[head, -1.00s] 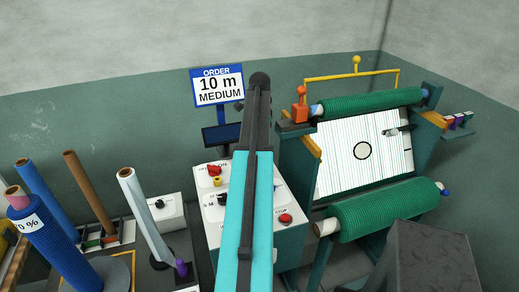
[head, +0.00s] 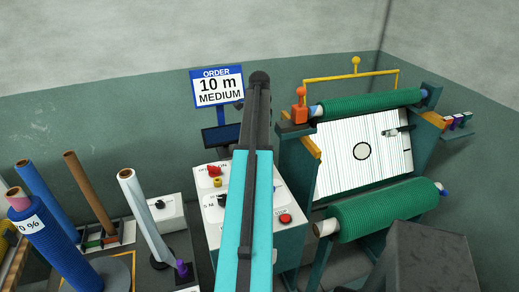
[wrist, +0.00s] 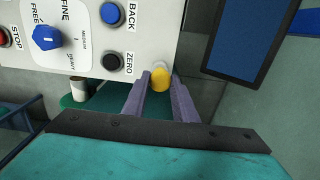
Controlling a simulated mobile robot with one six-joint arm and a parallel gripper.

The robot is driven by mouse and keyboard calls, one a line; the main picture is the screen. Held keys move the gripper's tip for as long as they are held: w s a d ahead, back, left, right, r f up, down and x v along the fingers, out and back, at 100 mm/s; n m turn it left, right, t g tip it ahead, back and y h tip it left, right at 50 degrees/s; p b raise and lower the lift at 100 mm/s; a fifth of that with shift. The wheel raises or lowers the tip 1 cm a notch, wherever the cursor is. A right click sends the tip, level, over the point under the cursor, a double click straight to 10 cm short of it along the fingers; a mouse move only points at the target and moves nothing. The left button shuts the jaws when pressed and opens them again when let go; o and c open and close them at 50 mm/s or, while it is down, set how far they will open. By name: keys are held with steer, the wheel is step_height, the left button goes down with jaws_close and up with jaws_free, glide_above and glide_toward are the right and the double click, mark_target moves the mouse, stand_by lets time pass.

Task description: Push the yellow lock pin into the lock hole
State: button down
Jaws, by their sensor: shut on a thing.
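In the wrist view my gripper (wrist: 161,76) has its two purple fingers closed on the yellow lock pin (wrist: 160,82). The pin shows as a rounded yellow piece between the fingertips, beside the lower edge of the control panel. Its far end is hidden, and I cannot make out the lock hole or tell whether the pin is in it. In the head view my own arm hides the gripper and the pin.
The white control panel (head: 258,214) carries several knobs and buttons; in the wrist view the black ZERO button (wrist: 111,62) is close to the fingers. A dark blue screen (wrist: 243,35) is at the right. The netting frame (head: 296,165) stands right of my arm.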

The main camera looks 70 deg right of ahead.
steer(key=shift+r+p, duration=0.3)
steer(key=shift+r, duration=0.2)
stand_by(0.5)
steer(key=shift+r+p, duration=1.1)
steer(key=shift+r, duration=0.65)
steer(key=shift+r+p, duration=0.65)
steer(key=shift+r, duration=1.35)
